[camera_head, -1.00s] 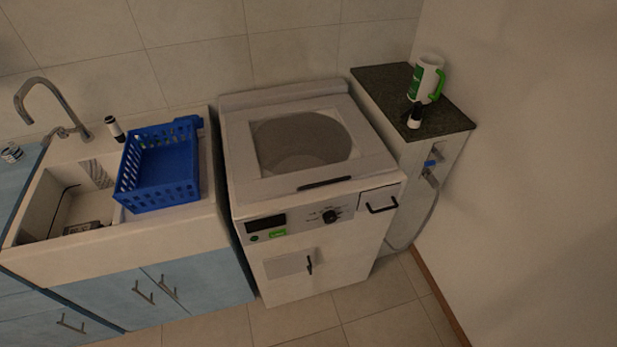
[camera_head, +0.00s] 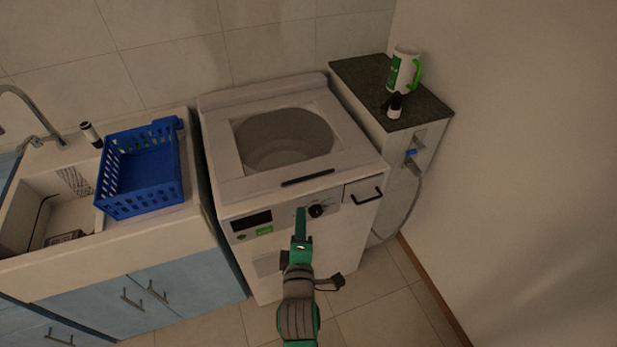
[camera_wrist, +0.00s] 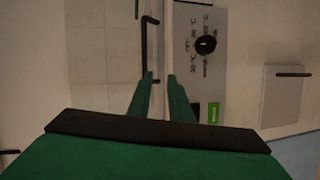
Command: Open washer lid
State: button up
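The white top-loading washer (camera_head: 268,232) stands in the middle of the head view. Its lid (camera_head: 238,186) lies flat, with a round see-through area (camera_head: 284,138) showing the drum. A dark bar handle (camera_head: 307,181) runs along the lid's front edge. My gripper (camera_head: 301,212) is in front of the washer's control panel, below the handle in the picture. In the wrist view the green fingers (camera_wrist: 161,77) are apart with nothing between them. The dark handle (camera_wrist: 147,40) shows just beyond their tips; contact cannot be told.
The control panel has a black knob (camera_head: 316,211). A drawer handle (camera_head: 367,196) juts out at right. A blue basket (camera_head: 140,199) sits on the sink unit at left.

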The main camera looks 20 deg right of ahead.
aim_at(308, 179)
jog(key=shift+n+h, duration=0.4)
jog(key=shift+n, duration=0.3)
jog(key=w+d, duration=0.2)
jog(key=w, duration=0.2)
jog(key=w+d, duration=0.2)
jog(key=w, duration=0.2)
jog(key=w+d+r, duration=0.1)
jog(key=w+d, duration=0.1)
jog(key=w, duration=0.2)
jog(key=shift+w+d, duration=0.3)
jog(key=shift+w, duration=0.1)
grip_shut()
